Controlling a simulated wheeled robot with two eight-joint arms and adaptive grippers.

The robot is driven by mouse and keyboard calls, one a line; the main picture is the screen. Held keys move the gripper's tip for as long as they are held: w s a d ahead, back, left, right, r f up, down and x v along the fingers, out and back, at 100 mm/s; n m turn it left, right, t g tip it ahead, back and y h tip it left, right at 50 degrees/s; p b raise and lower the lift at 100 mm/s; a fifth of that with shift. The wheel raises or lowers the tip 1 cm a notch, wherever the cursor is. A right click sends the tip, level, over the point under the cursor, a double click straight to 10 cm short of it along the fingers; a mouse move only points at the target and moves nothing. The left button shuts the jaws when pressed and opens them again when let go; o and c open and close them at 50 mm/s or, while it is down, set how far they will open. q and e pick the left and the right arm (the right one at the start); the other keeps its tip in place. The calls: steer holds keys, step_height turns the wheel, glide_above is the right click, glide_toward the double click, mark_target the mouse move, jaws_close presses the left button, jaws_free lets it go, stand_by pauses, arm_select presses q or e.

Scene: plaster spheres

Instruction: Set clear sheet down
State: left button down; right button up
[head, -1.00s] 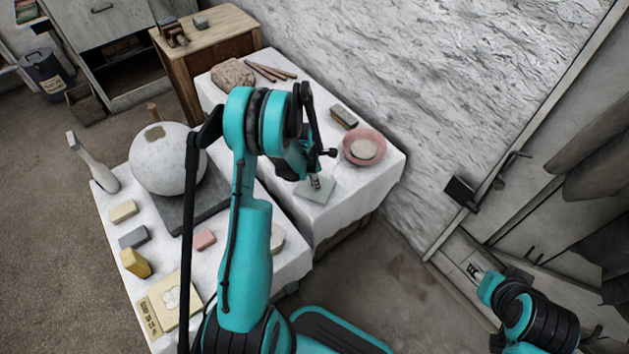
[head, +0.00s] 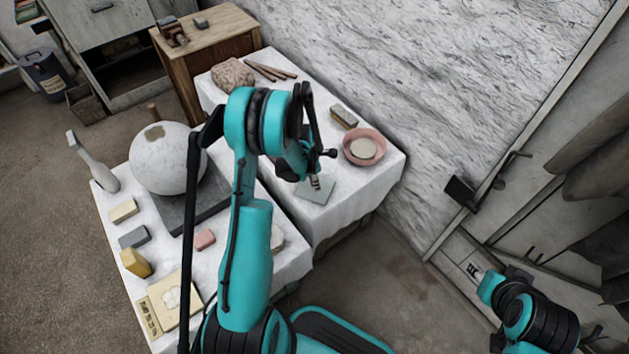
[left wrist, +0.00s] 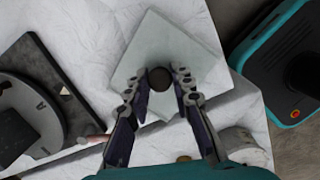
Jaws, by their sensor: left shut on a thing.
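The clear sheet (head: 322,192) is a pale grey-green, see-through square at the front part of the back white table. In the left wrist view the sheet (left wrist: 150,42) lies flat below my fingers, with a dark round knob (left wrist: 159,78) on it. My left gripper (head: 314,180) points down over the sheet. In the left wrist view the left gripper (left wrist: 157,84) has a finger on each side of the knob and is shut on it. I cannot tell whether the sheet touches the cloth. My right gripper (head: 480,275) is at the lower right, away from the sheet; its fingers are too small to judge.
A pink bowl (head: 364,147) and a dark block (head: 343,116) stand behind the sheet. A clay lump (head: 233,75) and sticks (head: 270,72) lie farther back. On the front table (head: 218,262) are a white sphere (head: 165,165) and several coloured blocks. The back table's right edge is near.

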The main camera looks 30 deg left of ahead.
arm_select(q)
steer(key=shift+f, duration=0.4)
steer(key=c, duration=1.2)
jaws_free()
steer(key=shift+r+p, duration=1.1)
steer(key=shift+r, duration=0.85)
